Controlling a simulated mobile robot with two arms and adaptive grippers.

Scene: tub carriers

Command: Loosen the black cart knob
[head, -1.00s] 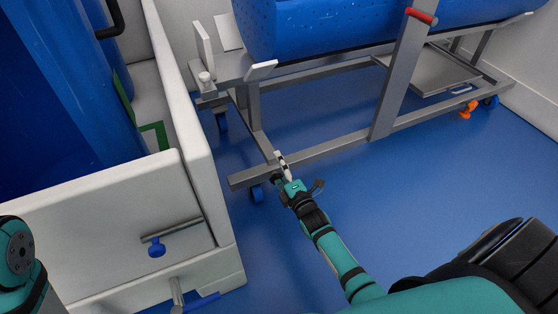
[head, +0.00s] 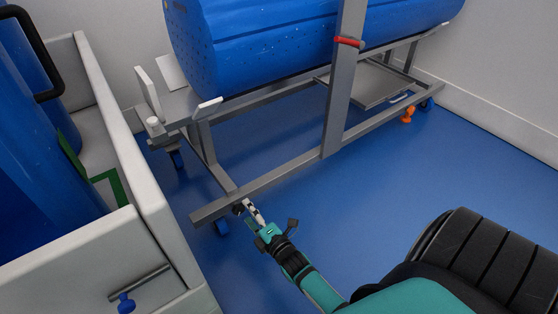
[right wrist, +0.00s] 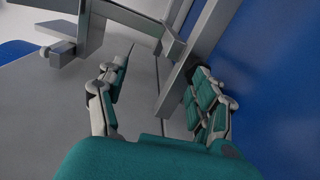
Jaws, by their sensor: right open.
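The cart (head: 270,180) is a grey metal frame under a large blue perforated drum (head: 270,40). My right gripper (head: 249,210) is at the near left end of the cart's lower rail in the head view. It is open, with nothing seen between its fingers. In the right wrist view the open fingers (right wrist: 158,88) have grey frame bars beyond them. A small dark shape (head: 239,208) by the fingertips at the rail may be the black knob, but I cannot tell it from a finger. No black knob is clear in the wrist view. My left gripper is out of view.
A white-walled carrier (head: 150,200) with a blue tub (head: 35,150) stands at the left, with a blue knob (head: 126,304) on its front. A red grip (head: 348,42) and an orange part (head: 407,115) are on the cart.

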